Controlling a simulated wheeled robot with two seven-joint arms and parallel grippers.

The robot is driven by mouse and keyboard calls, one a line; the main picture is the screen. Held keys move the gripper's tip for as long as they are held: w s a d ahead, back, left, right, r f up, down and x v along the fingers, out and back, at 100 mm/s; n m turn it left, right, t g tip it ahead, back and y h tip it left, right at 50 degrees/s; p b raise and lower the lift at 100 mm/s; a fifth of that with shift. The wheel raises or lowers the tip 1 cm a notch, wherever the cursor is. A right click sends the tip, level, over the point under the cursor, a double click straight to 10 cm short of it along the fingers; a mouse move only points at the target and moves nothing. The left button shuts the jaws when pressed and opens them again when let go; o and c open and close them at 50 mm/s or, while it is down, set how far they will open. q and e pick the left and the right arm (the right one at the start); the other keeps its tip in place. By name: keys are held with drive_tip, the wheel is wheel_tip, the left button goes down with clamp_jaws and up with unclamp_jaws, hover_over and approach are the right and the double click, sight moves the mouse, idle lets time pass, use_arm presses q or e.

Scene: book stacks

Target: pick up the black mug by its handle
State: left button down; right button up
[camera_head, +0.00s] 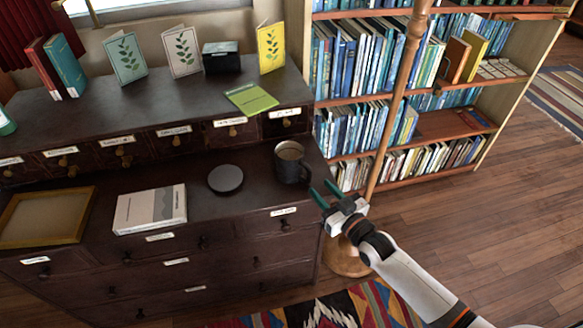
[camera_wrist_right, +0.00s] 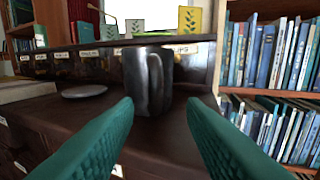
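The black mug (camera_head: 289,163) stands upright near the right end of the dark cabinet's lower top, with brown contents visible inside. In the right wrist view the mug (camera_wrist_right: 146,80) stands ahead, its handle (camera_wrist_right: 157,82) facing the camera. My right gripper (camera_head: 324,194) is just to the right of and nearer than the mug, in front of the cabinet's right edge. Its green fingers (camera_wrist_right: 161,120) are spread apart with nothing between them, the mug and handle lying beyond the gap. My left gripper is not in view.
A round black disc (camera_head: 225,179), a grey-white book (camera_head: 150,209) and a wooden frame (camera_head: 45,217) lie left of the mug. A wooden pole (camera_head: 392,105) rises beside my right gripper. A bookshelf (camera_head: 440,125) stands behind it. Cards and books stand on the upper ledge.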

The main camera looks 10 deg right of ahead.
sight(311, 179)
drive_tip(key=shift+x, duration=3)
drive_tip(key=shift+a+r, duration=0.2)
drive_tip(key=shift+r, duration=0.1)
clamp_jaws()
